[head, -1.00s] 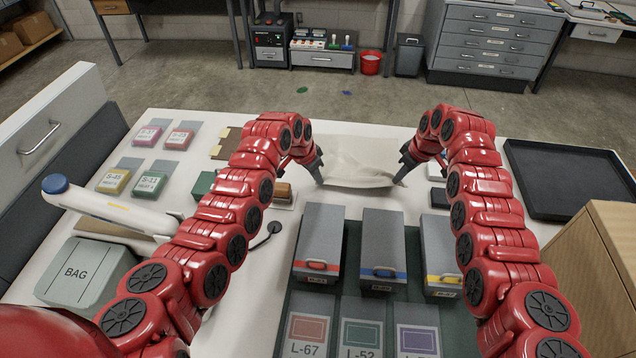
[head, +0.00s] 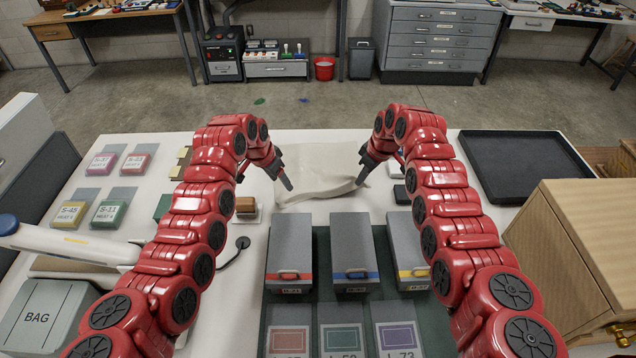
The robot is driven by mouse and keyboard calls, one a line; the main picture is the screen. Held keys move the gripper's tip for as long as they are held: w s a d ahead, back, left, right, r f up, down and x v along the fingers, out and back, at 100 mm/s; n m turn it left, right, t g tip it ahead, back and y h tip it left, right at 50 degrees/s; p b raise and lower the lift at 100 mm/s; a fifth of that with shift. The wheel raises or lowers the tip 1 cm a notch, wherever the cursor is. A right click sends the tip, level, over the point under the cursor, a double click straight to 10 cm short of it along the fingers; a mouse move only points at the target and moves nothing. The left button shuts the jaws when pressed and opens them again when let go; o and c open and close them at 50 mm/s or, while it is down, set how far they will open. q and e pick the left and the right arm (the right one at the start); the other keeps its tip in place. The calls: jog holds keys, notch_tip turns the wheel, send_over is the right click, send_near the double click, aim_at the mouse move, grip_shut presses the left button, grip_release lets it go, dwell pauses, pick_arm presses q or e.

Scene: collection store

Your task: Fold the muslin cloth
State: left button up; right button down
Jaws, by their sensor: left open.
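The muslin cloth (head: 318,168) is off-white and lies on the white table at its far middle. Its front edge is raised in a soft ridge that runs toward the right gripper. My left gripper (head: 287,182) is open, with its fingertips at the cloth's left side. My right gripper (head: 362,178) is at the cloth's front right corner. Its fingers overlap the cloth's edge there, and I cannot tell whether they grip it.
Grey boxes with red, blue and yellow labels (head: 352,245) stand in front of the cloth on a dark green mat (head: 432,308). A wooden-backed brush (head: 246,206) is left of it. A black tray (head: 522,160) is at right and a wooden cabinet (head: 566,240) in front of it.

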pick_arm(q)
jog(key=o, duration=0.5)
pick_arm(e)
jog(key=shift+r+p, duration=0.3)
jog(key=shift+r, duration=0.05)
pick_arm(q)
jog(key=shift+g+y, duration=0.8)
jog(key=shift+g, duration=0.1)
jog(key=shift+s+a+r, duration=0.15)
jog(key=shift+r, duration=0.85)
jog(key=shift+s+a+r, duration=0.1)
jog(key=shift+s+r, duration=0.05)
jog(key=shift+r, duration=0.8)
jog(key=shift+s+a+r, duration=0.15)
jog(key=shift+r, duration=0.85)
